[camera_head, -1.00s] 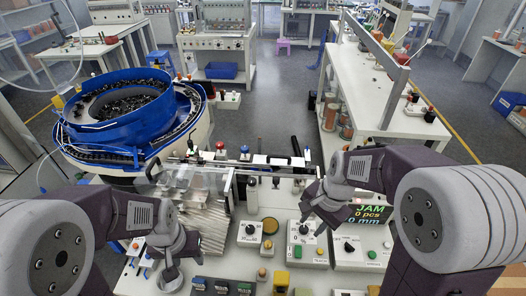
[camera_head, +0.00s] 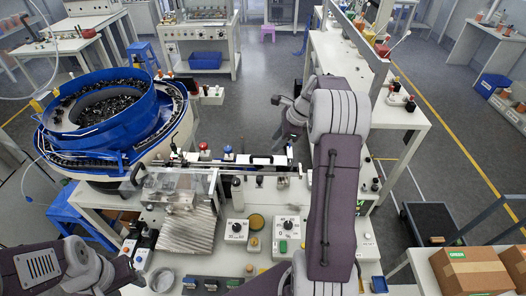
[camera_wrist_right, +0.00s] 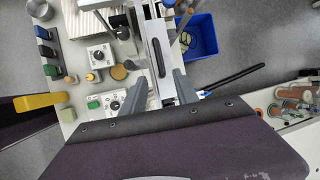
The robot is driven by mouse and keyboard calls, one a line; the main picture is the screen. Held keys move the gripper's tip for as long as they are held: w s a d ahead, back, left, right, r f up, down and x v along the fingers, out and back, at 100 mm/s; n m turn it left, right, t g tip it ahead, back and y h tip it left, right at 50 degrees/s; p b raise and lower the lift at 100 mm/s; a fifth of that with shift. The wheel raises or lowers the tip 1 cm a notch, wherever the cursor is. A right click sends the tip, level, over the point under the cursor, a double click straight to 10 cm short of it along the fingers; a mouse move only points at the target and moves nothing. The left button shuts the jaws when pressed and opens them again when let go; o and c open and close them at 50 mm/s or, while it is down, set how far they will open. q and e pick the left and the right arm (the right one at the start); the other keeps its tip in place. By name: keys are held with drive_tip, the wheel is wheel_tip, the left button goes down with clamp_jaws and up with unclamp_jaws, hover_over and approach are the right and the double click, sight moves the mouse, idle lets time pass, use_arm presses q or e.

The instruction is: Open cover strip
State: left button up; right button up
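The narrow feed track (camera_head: 240,163) runs from the bowl feeder rightward along the back of the workbench. In the right wrist view it is a pale strip (camera_wrist_right: 148,28) with a long dark slot; I cannot tell the cover strip apart from the track. My right gripper (camera_head: 284,112) is beyond the track's right end in the head view. In the wrist view its two fingers are apart (camera_wrist_right: 160,77), with the track's end showing between them and no object visibly gripped.
The blue bowl feeder (camera_head: 105,145) stands at the left. Knobs and a yellow disc (camera_head: 256,222) sit on the bench front. A blue bin (camera_wrist_right: 198,40) is below the track's far side. A black rod (camera_wrist_right: 235,77) projects near the right finger. Cardboard boxes (camera_head: 470,268) are at right.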

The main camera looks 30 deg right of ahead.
sight(266, 156)
drive_tip(key=p+x, duration=0.1)
drive_tip(key=x, duration=0.7)
drive_tip(key=shift+w+a+f+p, duration=0.15)
drive_tip(key=shift+w+f+p, duration=0.1)
drive_tip(key=shift+f+p, duration=0.1)
drive_tip(key=shift+f, duration=0.15)
drive_tip(key=shift+a, duration=0.1)
clamp_jaws()
idle(0.7)
